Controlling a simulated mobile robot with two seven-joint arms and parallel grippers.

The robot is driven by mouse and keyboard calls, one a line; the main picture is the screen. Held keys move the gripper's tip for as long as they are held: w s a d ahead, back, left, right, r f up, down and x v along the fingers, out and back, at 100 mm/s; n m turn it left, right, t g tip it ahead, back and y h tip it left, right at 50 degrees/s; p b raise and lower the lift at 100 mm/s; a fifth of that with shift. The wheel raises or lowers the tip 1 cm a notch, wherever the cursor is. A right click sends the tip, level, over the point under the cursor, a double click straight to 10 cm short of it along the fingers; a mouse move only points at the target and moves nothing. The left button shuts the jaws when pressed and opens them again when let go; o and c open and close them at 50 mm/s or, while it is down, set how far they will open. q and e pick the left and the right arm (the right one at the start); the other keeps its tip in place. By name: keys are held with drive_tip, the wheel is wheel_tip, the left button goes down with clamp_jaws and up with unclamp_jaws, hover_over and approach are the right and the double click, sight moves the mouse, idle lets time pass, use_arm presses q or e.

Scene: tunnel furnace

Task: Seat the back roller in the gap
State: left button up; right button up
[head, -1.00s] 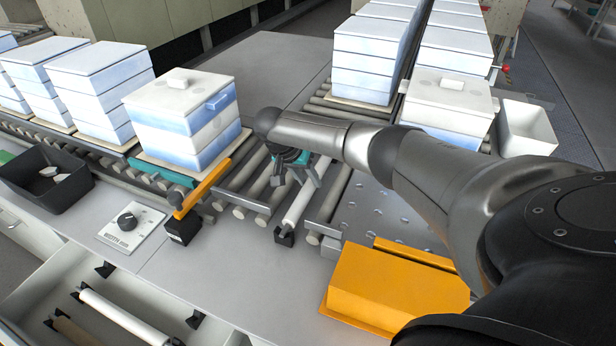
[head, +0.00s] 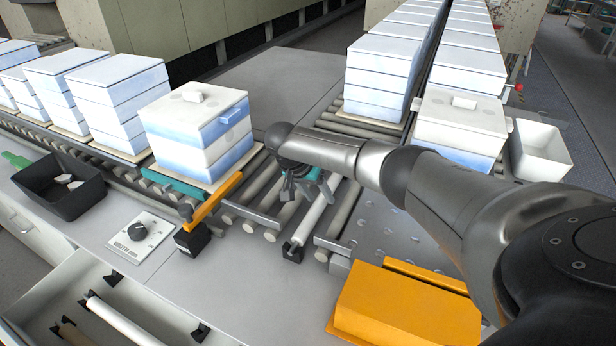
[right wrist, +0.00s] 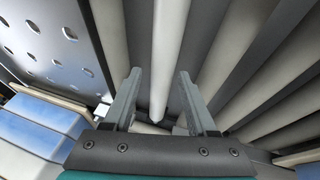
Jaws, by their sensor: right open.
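A pale white roller (head: 313,213) lies in the gap among the duller conveyor rollers. Its near end is at a black holder (head: 292,252); its far end is hidden by my right arm in the head view. My right gripper (head: 297,192) is over this roller, pointing down. In the right wrist view the open fingers (right wrist: 155,88) stand on either side of the white roller (right wrist: 168,45), with clear space beside it. Whether the far end is fully seated cannot be told. My left gripper is not in view.
A stack of white-blue boxes (head: 200,135) stands left of the gap, by an orange bar (head: 214,200). An orange cover (head: 405,308) is at front right. A tray (head: 165,290) with spare rollers is at lower left. A black bin (head: 60,190) stands at left.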

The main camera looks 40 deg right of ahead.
drive_tip(key=p+v, duration=0.2)
drive_tip(key=v, duration=1.2)
drive_tip(key=shift+r, duration=0.25)
drive_tip(key=shift+s+a, duration=0.1)
